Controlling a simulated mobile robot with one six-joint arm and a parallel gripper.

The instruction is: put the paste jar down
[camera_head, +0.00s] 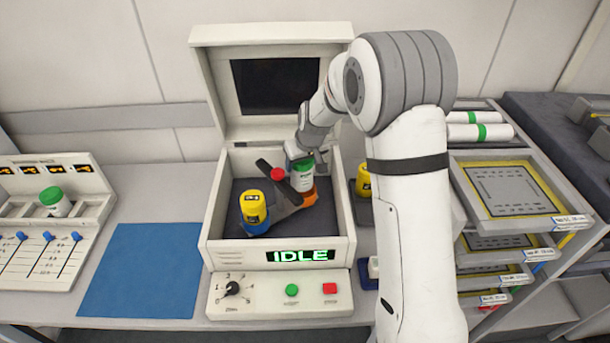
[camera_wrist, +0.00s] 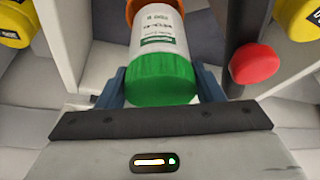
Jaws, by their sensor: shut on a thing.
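The paste jar (camera_head: 302,181) is white with a green lid and is inside the open mixer box (camera_head: 214,215). In the wrist view the jar (camera_wrist: 158,42) has my gripper's (camera_wrist: 162,84) blue-grey fingers on both sides of its green lid. My gripper (camera_head: 303,163) is shut on it from above. The jar's lower end is at the orange cup (camera_head: 309,197) on the rotor arm; I cannot tell whether it rests on the cup's floor. A yellow jar (camera_head: 253,206) stands in the blue cup at the rotor's other end.
The red knob (camera_head: 278,174) and dark bar (camera_head: 270,168) are close left of the jar. The mixer lid (camera_head: 227,95) stands open behind; its display (camera_head: 303,256) reads IDLE. A blue mat (camera_head: 145,268) lies clear at left. Another green-lidded jar (camera_head: 56,204) sits in the left rack.

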